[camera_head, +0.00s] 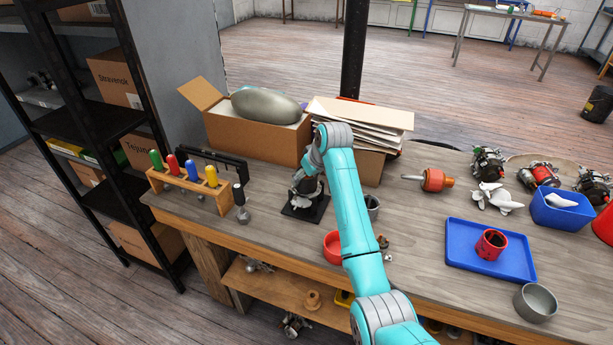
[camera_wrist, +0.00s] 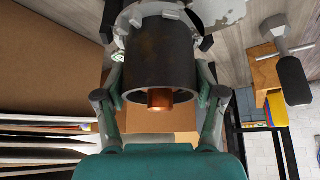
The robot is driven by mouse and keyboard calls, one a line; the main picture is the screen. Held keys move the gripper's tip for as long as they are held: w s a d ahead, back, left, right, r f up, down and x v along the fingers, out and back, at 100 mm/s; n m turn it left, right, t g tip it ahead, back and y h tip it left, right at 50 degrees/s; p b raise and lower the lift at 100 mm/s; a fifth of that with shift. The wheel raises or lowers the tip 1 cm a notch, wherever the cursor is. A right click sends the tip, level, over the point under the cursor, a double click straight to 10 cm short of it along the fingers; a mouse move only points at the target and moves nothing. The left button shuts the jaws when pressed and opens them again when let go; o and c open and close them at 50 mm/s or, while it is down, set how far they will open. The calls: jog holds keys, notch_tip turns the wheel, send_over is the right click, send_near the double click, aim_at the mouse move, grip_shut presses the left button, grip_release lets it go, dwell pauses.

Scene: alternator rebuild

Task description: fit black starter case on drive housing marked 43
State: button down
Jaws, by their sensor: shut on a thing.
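The black starter case (camera_wrist: 158,62) is a dark open cylinder between the two fingers of my gripper (camera_wrist: 160,82) in the wrist view. My gripper is shut on its sides. A copper-coloured core (camera_wrist: 160,97) shows inside the case's open end. The silvery drive housing (camera_wrist: 222,10) is at the case's far end, partly cut off by the frame. The two meet or overlap in view; I cannot tell whether the case is fully seated. No number 43 is readable. In the head view, the housing stands on a black base plate (camera_head: 303,215) below my wrist, which hides part of it.
A cardboard box (camera_head: 250,140) with a grey rounded object stands behind. A screwdriver rack (camera_head: 190,187) is to the left, with a black-handled tool (camera_head: 241,205) beside it. A red bowl (camera_head: 333,247) and a grey cup (camera_head: 373,205) sit close by. A blue tray (camera_head: 465,262) lies right.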

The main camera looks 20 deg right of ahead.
jog(key=shift+r, duration=0.1)
jog(key=shift+c, duration=0.2)
grip_release()
